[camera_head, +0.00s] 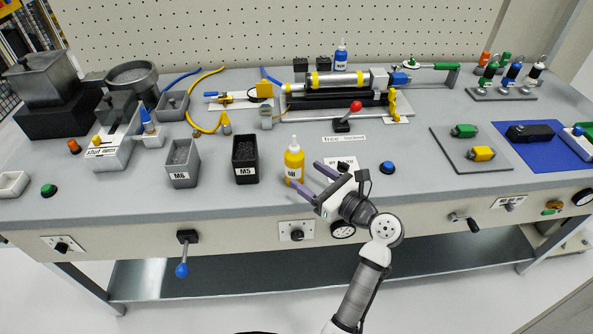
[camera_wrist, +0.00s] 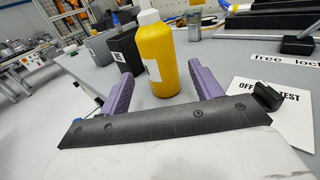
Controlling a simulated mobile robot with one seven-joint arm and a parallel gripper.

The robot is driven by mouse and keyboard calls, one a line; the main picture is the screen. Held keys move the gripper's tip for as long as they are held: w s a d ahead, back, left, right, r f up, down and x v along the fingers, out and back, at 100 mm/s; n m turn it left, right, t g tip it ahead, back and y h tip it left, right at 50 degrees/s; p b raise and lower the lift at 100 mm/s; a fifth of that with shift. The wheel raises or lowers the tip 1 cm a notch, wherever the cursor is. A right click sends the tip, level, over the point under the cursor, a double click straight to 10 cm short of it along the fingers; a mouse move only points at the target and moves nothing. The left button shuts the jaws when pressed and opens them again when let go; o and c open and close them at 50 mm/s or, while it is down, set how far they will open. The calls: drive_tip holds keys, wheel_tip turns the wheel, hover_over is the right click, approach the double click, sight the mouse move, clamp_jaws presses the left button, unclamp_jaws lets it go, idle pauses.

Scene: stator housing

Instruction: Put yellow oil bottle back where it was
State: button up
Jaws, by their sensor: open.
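The yellow oil bottle (camera_head: 294,163) stands upright on the grey workbench (camera_head: 230,210) near its front edge, right of the black M5 bin. It has a white cap and a white label. My gripper (camera_head: 308,174) is open just right of the bottle, its purple fingers pointing at it. In the wrist view the bottle (camera_wrist: 155,58) stands between and beyond the two open fingers (camera_wrist: 164,85), which do not appear to grip it. I cannot tell whether a finger touches it.
The black M5 bin (camera_head: 245,159) stands left of the bottle, and a grey M6 bin (camera_head: 182,163) further left. A white OFF/TEST sign (camera_wrist: 272,106) lies right of my gripper. A red-knobbed lever (camera_head: 347,117) stands behind, and a blue button (camera_head: 387,168) lies to the right.

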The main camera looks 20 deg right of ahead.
drive_tip(key=v, duration=0.5)
drive_tip(key=shift+b, duration=0.4)
idle(0.8)
